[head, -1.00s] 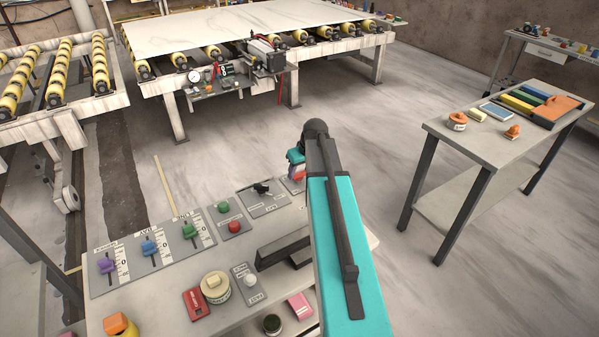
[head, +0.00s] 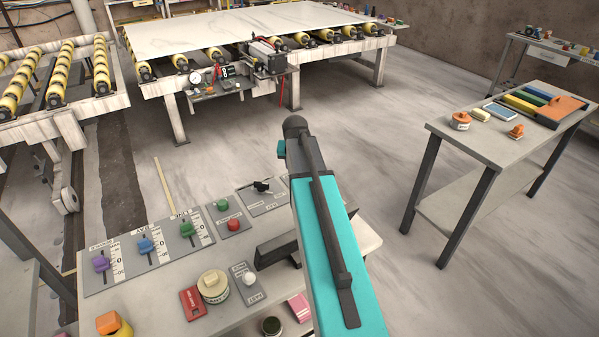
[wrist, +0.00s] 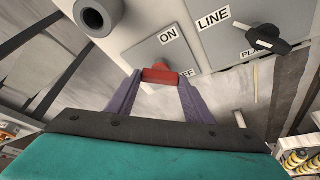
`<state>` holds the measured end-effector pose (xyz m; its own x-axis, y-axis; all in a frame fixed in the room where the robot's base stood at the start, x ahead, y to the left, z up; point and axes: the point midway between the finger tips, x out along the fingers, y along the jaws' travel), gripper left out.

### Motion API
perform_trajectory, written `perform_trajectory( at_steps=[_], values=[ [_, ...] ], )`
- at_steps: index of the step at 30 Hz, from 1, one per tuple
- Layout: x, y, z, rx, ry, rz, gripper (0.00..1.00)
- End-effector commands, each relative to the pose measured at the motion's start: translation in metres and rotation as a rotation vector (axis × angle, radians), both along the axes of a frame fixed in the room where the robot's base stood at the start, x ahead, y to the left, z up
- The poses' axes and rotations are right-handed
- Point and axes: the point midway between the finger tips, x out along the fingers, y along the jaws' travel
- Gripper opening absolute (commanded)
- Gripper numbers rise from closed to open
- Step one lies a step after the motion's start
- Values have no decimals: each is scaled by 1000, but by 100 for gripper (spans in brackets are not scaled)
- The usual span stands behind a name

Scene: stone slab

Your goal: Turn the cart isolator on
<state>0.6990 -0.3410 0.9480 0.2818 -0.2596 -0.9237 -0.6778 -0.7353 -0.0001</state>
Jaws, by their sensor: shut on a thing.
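The cart isolator is a red handle (wrist: 160,75) on a grey plate (wrist: 165,55) in the wrist view. The plate reads ON above the handle and OFF beside it, with the O of OFF partly covered. My gripper (wrist: 158,80) has its two purple fingers shut on the red handle, one on each side. The handle lies crosswise in the wrist view; which mark it points to is hard to tell. In the head view my teal and black arm hides the gripper and the isolator.
Beside the isolator is a plate marked LINE with a black selector (wrist: 263,37), also in the head view (head: 262,186). Green (head: 222,204) and red (head: 233,225) buttons and coloured sliders (head: 146,244) sit further left. A side table (head: 470,150) stands right across clear floor.

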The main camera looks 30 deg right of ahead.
Motion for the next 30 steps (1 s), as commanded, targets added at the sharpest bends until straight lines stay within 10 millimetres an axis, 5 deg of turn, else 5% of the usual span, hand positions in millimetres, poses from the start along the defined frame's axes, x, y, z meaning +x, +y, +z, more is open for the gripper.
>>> perform_trajectory(
  at_steps=[30],
  values=[
    [8,2,-1,1,-1,-768,24]
  ],
)
